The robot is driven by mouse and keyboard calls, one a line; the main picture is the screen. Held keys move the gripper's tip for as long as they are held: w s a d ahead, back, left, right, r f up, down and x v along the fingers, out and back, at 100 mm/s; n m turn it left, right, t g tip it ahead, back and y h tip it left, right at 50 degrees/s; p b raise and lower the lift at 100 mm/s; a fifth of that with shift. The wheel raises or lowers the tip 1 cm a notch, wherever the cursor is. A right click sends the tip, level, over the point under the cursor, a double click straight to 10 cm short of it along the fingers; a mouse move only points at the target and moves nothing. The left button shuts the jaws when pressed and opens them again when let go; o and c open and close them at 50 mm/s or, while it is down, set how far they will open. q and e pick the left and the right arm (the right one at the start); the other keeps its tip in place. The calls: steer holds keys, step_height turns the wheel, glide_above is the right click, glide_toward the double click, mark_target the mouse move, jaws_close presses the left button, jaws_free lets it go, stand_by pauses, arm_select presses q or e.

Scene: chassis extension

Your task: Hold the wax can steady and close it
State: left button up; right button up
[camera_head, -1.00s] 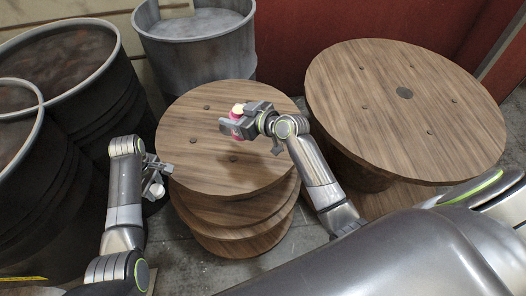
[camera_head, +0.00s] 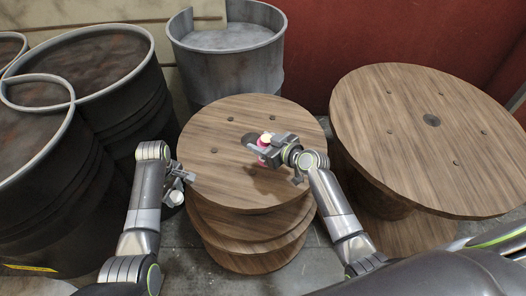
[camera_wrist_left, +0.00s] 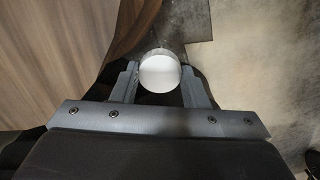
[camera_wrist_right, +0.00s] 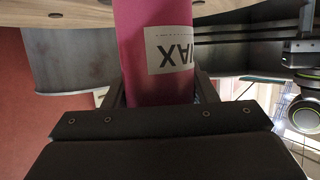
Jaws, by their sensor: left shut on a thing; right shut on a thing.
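The pink wax can (camera_head: 264,141) has a pale top and is in my right gripper (camera_head: 262,152), over the near spool's top in the head view. In the right wrist view the can (camera_wrist_right: 155,40) fills the space between the fingers, its label reading WAX upside down. My left gripper (camera_head: 177,184) is shut on a round white cap (camera_head: 175,198) just left of the near spool, apart from the can. In the left wrist view the cap (camera_wrist_left: 160,73) sits between the fingertips. Whether the can touches the spool cannot be told.
The near wooden spool (camera_head: 225,180) stands between my arms. A larger spool (camera_head: 390,120) is at the right. Dark barrels (camera_head: 110,95) crowd the left, and a grey drum (camera_head: 230,72) stands behind. A red wall (camera_head: 350,30) closes the back.

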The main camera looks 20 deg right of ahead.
steer(key=shift+f+b, duration=0.4)
steer(key=shift+f, duration=1.4)
steer(key=shift+f, duration=0.1)
steer(key=shift+f, duration=0.1)
steer(key=o, duration=1.4)
steer(key=shift+c, duration=0.2)
steer(key=shift+r, duration=0.3)
steer(key=v, duration=1.2)
